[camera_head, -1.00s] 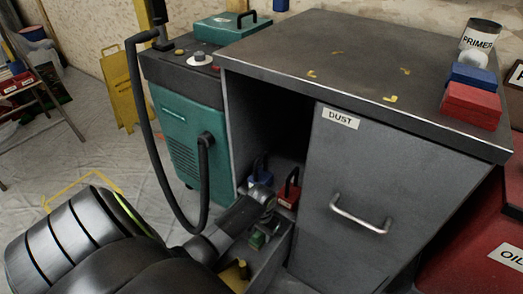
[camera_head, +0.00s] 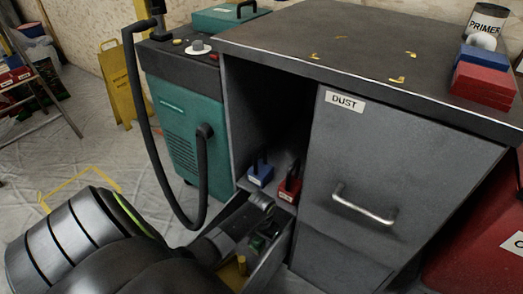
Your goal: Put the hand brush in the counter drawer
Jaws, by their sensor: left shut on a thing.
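My left gripper (camera_head: 262,204) is at the end of the dark arm from the lower left. It is over the open counter drawer (camera_head: 278,252), low at the front of the grey counter (camera_head: 385,185). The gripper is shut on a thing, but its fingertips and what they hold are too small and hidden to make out. Small green and yellow things (camera_head: 242,265) show inside the drawer. I cannot pick out the hand brush for sure. My right gripper is not in view.
A blue box (camera_head: 260,177) and a red box (camera_head: 288,190) stand in the dark open bay behind the gripper. A teal machine (camera_head: 185,130) with a black hose stands at left. The closed door marked DUST (camera_head: 390,170) is at right. Boxes and a PRIMER can (camera_head: 487,20) sit on top.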

